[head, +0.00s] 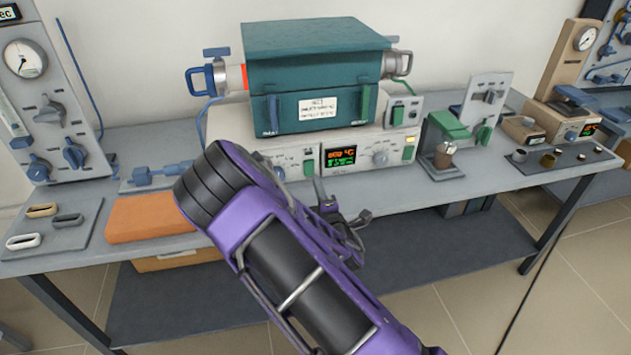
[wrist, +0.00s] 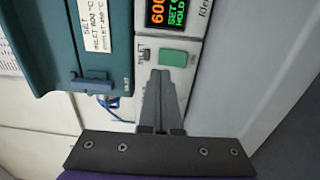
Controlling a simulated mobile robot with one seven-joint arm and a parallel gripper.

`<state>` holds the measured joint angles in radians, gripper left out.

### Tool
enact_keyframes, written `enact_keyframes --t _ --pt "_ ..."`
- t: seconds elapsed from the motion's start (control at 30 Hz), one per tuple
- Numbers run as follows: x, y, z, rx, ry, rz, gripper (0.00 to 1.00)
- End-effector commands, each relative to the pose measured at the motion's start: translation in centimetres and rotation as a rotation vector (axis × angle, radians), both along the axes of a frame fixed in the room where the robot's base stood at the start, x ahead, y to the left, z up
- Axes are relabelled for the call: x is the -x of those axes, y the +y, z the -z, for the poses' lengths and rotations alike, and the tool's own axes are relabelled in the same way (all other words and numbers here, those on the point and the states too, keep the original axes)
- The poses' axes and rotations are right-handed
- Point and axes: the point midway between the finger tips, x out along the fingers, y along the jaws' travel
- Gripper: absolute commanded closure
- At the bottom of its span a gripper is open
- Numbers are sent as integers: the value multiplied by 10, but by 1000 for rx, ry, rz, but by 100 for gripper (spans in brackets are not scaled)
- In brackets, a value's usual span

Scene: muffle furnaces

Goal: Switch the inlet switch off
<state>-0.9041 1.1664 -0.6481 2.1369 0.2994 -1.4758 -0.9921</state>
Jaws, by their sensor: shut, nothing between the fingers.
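The inlet switch is a green rocker (wrist: 173,58) on the pale control panel in the wrist view, beside small print that seems to read INLET. A small dark piece (wrist: 147,54) sits beside it, apparently an unlit lamp. In the head view the green switch (head: 308,168) is left of the lit display (head: 340,157). My gripper (wrist: 161,73) is shut and empty, its fingertips close below the rocker in the wrist view. I cannot tell whether they touch it. Which way the rocker is tilted is unclear. My purple arm hides part of the bench front in the head view.
The teal furnace (head: 315,70) stands on the control box. A second green switch (head: 408,153) with a lit yellow lamp (head: 410,139) is at the right end. An orange block (head: 150,217) lies left of my arm. A green stand with a cup (head: 444,155) is at right.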

Motion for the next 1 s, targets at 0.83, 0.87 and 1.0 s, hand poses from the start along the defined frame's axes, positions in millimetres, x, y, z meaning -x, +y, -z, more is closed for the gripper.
enact_keyframes --t 0.83,0.87,1.0 --pt "74 -20 -10 -1 0 -2 100" --pt "74 -20 -10 -1 0 -2 100" --pt "74 -20 -10 -1 -1 -2 100"
